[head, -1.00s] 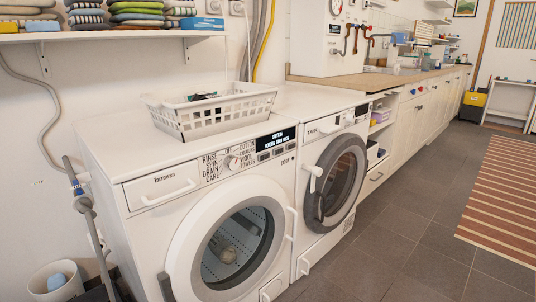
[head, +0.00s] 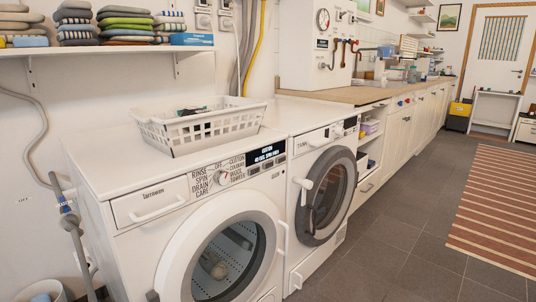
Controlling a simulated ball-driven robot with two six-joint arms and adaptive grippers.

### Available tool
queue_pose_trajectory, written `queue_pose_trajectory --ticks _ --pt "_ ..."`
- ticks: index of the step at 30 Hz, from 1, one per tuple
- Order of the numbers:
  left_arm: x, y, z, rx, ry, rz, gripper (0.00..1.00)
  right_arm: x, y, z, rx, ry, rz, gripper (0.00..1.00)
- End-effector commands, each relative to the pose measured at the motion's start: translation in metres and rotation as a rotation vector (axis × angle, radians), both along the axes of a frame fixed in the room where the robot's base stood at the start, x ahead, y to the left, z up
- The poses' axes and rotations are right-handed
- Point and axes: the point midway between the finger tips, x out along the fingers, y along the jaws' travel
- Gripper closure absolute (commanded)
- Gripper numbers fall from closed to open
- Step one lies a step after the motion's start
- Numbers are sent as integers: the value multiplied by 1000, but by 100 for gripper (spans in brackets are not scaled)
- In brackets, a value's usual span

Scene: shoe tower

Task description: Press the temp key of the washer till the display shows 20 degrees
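The washer (head: 150,235) is the nearer white machine at the left, with a round glass door (head: 222,262) that looks shut. Its display (head: 266,153) is lit and seems to read cotton with 40 degrees; the small text is hard to read. The programme dial (head: 223,177) sits left of the display. A row of small keys (head: 267,168) lies just below the display; their labels are too small to read. Neither of my grippers is in view.
A white basket (head: 200,128) with dark items stands on the washer. A second machine (head: 322,185) stands close on its right. A striped rug (head: 497,215) lies at the right. The grey floor (head: 385,245) before the machines is clear.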

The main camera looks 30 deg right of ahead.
Motion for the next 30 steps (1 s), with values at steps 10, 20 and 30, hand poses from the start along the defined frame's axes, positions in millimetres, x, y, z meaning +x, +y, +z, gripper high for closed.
queue_pose_trajectory --ticks 10,20,30 --pt "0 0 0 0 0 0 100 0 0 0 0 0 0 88" --pt "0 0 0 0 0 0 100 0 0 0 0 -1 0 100" --pt "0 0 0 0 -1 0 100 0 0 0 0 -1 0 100"
